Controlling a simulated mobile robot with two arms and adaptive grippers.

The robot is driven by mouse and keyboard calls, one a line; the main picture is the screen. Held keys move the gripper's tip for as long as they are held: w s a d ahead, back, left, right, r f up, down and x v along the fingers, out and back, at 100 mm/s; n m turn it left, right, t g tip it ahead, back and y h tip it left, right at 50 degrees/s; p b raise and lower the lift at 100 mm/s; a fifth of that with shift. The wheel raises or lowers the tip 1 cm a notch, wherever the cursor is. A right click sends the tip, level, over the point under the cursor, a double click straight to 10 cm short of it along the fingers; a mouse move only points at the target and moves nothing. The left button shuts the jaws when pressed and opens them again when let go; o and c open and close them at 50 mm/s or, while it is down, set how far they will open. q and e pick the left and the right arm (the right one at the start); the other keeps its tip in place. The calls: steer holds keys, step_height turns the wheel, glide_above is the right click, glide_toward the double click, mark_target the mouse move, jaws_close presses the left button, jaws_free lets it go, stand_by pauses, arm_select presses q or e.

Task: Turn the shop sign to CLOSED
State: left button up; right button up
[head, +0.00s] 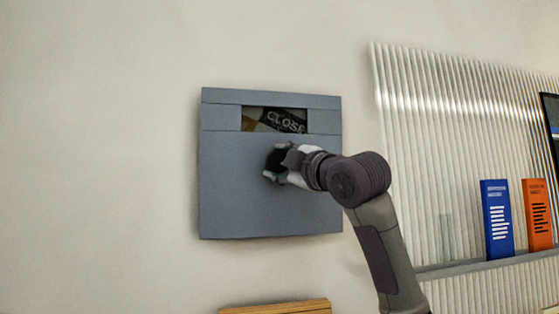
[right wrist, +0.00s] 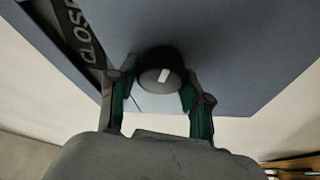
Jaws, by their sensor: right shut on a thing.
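The shop sign is a flat blue-grey panel (head: 230,190) on the wall, with a small window (head: 287,121) near its top. In the window, a dark tilted strip with light letters (head: 285,121) reads roughly "CLOSE", cut off at the right. To its left is a tan patch. The strip also shows at the upper left of the right wrist view (right wrist: 82,35). Below the window is a round black knob (right wrist: 161,74) with a white mark. My right gripper (head: 278,163) is shut on this knob, one finger on each side. My left gripper is not in view.
On the right, a ribbed white wall panel (head: 415,130) carries a grey shelf (head: 480,266) with a blue booklet (head: 497,220) and an orange booklet (head: 537,213). A wooden edge (head: 275,307) shows below the sign. The wall left of the sign is bare.

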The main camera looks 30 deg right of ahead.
steer(key=shift+f+n+g+y, duration=0.15)
steer(key=shift+n+g, duration=0.3)
steer(key=shift+n, duration=0.7)
steer(key=shift+r+n+g+y, duration=0.15)
steer(key=shift+n+g, duration=0.3)
steer(key=shift+n, duration=0.7)
steer(key=shift+f, duration=0.1)
steer(key=o, duration=1.1)
steer(key=shift+o, duration=0.2)
steer(key=s+d, duration=0.1)
steer(key=s, duration=1.1)
steer(key=shift+d, duration=0.25)
